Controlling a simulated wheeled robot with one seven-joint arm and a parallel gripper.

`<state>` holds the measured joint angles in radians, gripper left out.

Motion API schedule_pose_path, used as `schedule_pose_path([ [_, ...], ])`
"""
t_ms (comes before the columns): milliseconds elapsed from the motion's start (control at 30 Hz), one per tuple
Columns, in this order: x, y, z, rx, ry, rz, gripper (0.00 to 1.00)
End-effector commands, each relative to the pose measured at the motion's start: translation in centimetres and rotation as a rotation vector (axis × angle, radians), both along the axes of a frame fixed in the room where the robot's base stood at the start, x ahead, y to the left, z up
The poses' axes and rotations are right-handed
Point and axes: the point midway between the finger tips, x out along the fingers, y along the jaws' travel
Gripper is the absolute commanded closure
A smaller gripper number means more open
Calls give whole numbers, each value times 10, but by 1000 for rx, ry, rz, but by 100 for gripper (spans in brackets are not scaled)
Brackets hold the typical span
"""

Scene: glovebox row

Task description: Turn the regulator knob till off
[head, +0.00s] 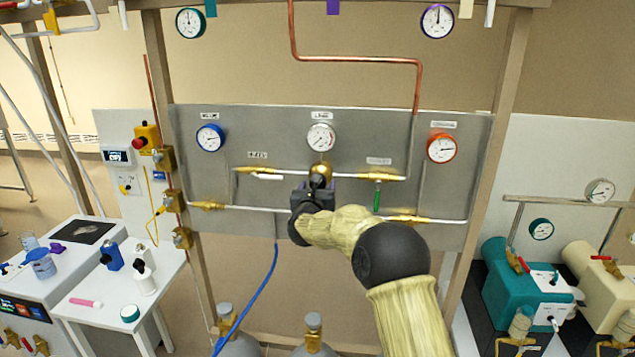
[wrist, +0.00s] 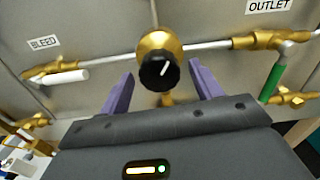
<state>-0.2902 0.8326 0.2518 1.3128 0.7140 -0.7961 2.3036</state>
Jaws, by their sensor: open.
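The regulator knob (wrist: 159,72) is black and round with a white pointer line, which slants up and to the right in the wrist view. It sits on a round brass body (wrist: 158,44) on the grey panel. In the head view the knob (head: 318,181) is partly hidden by my gripper (head: 317,187). In the wrist view my gripper (wrist: 160,82) is open, with one purple finger to the left of the knob and one to the right. Gaps show between the fingers and the knob, so I see no contact. No "off" mark is legible.
A white-handled bleed valve (wrist: 68,77) is left of the knob, and a green-handled outlet valve (wrist: 275,78) is right. A white-faced gauge (head: 320,137) is above the regulator. A blue hose (head: 262,290) hangs below the panel, near gas cylinders (head: 314,338).

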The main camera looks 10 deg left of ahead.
Motion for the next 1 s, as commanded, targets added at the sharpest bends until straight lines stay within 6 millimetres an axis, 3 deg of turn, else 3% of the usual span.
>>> schedule_pose_path([
  [367,5,2,0,-1,-1,3,36],
  [600,5,1,0,-1,-1,2,80],
  [1000,6,0,-1,-41,0,1,80],
])
